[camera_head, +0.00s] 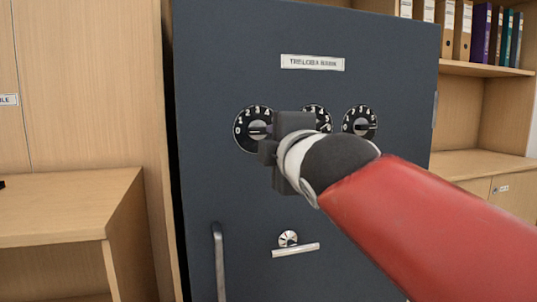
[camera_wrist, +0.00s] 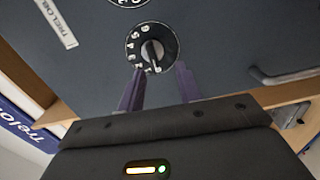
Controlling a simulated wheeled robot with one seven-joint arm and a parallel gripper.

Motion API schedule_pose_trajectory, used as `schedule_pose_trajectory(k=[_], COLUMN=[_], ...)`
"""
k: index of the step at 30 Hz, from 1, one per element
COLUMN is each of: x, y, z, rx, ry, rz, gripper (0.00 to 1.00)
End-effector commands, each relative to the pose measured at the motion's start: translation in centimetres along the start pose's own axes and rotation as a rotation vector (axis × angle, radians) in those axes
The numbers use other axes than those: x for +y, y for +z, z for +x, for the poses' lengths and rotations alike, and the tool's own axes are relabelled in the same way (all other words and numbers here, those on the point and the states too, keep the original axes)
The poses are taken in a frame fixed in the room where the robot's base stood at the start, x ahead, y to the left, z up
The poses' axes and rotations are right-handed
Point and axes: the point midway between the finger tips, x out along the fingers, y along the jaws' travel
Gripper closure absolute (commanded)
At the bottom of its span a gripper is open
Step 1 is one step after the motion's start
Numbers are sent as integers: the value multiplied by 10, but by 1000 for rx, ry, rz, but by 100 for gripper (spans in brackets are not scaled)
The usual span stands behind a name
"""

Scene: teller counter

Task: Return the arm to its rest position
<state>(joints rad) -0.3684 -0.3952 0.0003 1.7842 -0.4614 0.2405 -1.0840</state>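My gripper (camera_head: 272,152) is in front of the dark blue safe door (camera_head: 385,215), at the height of its row of dials. It covers part of the middle dial (camera_head: 318,117). The left dial (camera_head: 250,128) and the right dial (camera_head: 360,123) are in plain view. In the wrist view my gripper (camera_wrist: 158,88) has its two dark fingers apart, with nothing between the tips. A black dial (camera_wrist: 152,48) lies just beyond them. I cannot tell if the fingers touch it. My red forearm comes in from the lower right in the head view.
Below the dials are a small keyed lock with a lever (camera_head: 295,250) and a vertical handle (camera_head: 219,265). A wooden desk (camera_head: 70,205) stands at left. Shelves with binders (camera_head: 462,30) and a wooden cabinet top (camera_head: 480,163) are at right.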

Motion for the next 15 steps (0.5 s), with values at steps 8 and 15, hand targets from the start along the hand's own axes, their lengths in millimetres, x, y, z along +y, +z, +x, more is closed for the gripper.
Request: schedule_pose_trajectory(k=[8,15], x=[-125,-248], y=[75,97], z=[-64,-162], rx=[-336,-783], ry=[-351,-565], rz=[640,1259], gripper=[65,65])
